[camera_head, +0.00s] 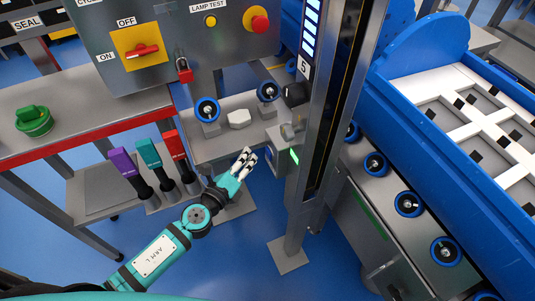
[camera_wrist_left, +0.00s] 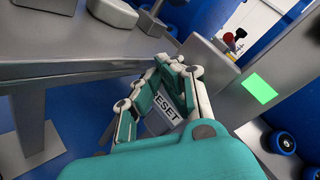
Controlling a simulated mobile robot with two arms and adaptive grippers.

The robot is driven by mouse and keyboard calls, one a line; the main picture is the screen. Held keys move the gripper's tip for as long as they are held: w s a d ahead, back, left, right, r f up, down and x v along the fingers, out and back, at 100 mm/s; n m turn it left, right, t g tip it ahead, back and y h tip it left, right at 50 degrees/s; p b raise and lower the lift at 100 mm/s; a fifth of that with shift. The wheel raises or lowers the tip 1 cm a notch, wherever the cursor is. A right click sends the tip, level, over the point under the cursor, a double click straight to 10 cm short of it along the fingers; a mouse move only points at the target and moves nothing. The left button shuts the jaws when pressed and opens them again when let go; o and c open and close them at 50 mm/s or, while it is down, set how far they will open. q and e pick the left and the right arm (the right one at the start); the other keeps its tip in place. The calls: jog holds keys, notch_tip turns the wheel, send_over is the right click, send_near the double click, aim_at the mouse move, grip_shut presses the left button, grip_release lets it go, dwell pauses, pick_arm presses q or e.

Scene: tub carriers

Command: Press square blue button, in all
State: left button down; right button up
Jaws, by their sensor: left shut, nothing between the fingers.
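My left gripper (camera_head: 246,157) is shut and empty, its fingertips pointing at the small grey control box (camera_head: 285,140) on the column. In the left wrist view the gripper (camera_wrist_left: 178,66) fills the middle. A pale plate reading RESET (camera_wrist_left: 166,118) shows between its fingers, partly covered by them. I cannot clearly make out the square blue button, nor whether the fingertips touch the box. My right gripper is not in view.
A metal column (camera_head: 325,110) stands right of the gripper. A blue tub carrier (camera_head: 430,170) is further right. A grey shelf (camera_head: 195,148) with blue wheels and purple, teal and red handled tools (camera_head: 148,155) are left of the gripper. A panel with a red switch (camera_head: 140,48) is above.

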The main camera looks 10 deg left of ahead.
pick_arm(q)
jog(key=s+a, duration=0.1)
jog(key=s+a+b, duration=0.1)
jog(key=shift+a, duration=0.35)
dwell(0.8)
